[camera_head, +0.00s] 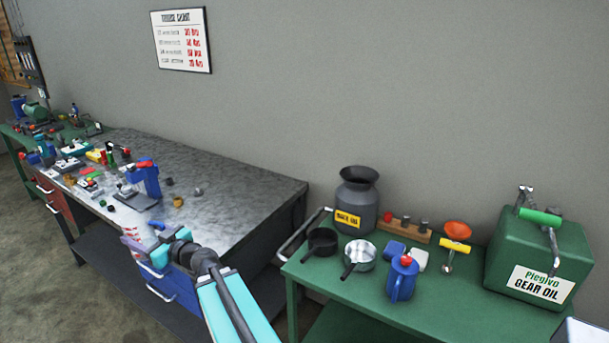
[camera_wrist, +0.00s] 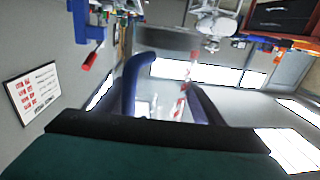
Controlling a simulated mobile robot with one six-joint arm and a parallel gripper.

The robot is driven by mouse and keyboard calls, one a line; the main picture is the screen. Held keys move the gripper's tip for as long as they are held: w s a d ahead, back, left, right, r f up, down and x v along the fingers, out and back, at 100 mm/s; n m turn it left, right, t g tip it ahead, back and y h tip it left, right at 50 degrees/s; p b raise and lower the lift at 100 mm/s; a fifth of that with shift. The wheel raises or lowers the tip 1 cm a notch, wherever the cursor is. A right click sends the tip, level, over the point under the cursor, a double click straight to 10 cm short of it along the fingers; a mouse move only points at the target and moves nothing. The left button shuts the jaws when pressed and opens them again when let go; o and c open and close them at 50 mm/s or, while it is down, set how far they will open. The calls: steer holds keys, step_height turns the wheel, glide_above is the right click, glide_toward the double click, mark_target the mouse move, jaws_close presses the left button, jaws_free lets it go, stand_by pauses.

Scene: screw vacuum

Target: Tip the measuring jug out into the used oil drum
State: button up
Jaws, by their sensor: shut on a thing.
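My gripper (camera_head: 157,236) is at the front edge of the metal workbench, in front of its blue drawers. It is shut on the measuring jug (camera_head: 132,233), a pale, see-through vessel with red marks. In the wrist view the jug (camera_wrist: 172,108) is between the two blue fingers (camera_wrist: 165,95); its contents cannot be made out. The used oil drum (camera_head: 356,213) is a dark grey can with a wide neck and a yellow label. It stands upright at the back left of the green table, well right of my gripper, its opening facing up.
The green table (camera_head: 440,318) also holds two small pans (camera_head: 359,254), a blue jug (camera_head: 402,280), an orange funnel (camera_head: 457,230) and a green gear oil can (camera_head: 540,250). A rail (camera_head: 305,232) sticks out at its left end. The workbench (camera_head: 240,190) is cluttered at its left and clear at its right.

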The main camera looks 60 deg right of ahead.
steer(key=s+d+m+g+h+b, duration=0.1)
steer(key=s+d+m+h+b, duration=0.3)
steer(key=d, duration=0.7)
steer(key=s+d+m+g+h+b, duration=0.2)
steer(key=s+d+m+h, duration=0.15)
steer(key=d+h, duration=0.45)
steer(key=s+d+m+g+h+b, duration=0.1)
steer(key=s+d+m+h+b, duration=0.3)
steer(key=d, duration=0.9)
steer(key=s+d+m+g+h+b, duration=0.1)
steer(key=s+d+g+b, duration=0.2)
steer(key=s, duration=0.9)
steer(key=s+d+m+g+h+b, duration=0.1)
steer(key=s+d+m+g+b, duration=0.1)
steer(key=s+d+b, duration=0.5)
steer(key=s+d+f+m+g+h+b, duration=0.1)
steer(key=s+d+b, duration=0.4)
steer(key=s+d, duration=0.5)
steer(key=s+m+g+h, duration=0.1)
steer(key=s+g, duration=0.1)
steer(key=s, duration=0.5)
steer(key=shift+d+g, duration=0.3)
steer(key=shift+g, duration=0.1)
steer(key=shift+w, duration=0.1)
